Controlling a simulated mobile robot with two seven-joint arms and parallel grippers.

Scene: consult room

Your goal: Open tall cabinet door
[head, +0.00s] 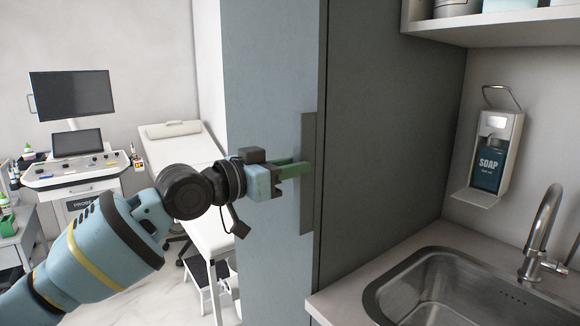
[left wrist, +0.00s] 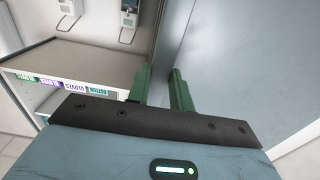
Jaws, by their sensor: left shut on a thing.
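The tall cabinet's blue-grey door (head: 268,75) stands upright in the middle of the head view, beside the dark grey side panel (head: 390,130). A dark vertical handle strip (head: 308,205) runs along the door's right edge. My left gripper (head: 303,169) reaches in from the left, its green fingers level and shut on the handle. In the left wrist view the two green fingers (left wrist: 163,90) sit on either side of the handle edge, with the door (left wrist: 240,50) to the right. The fingertips are partly hidden. I cannot tell whether the door stands ajar. My right gripper is not in view.
A counter with a steel sink (head: 455,290) and tap (head: 540,235) is at the right, below a soap dispenser (head: 495,150). An exam couch (head: 180,150) and a machine cart (head: 75,170) with a monitor stand at the left. Some floor shows between them.

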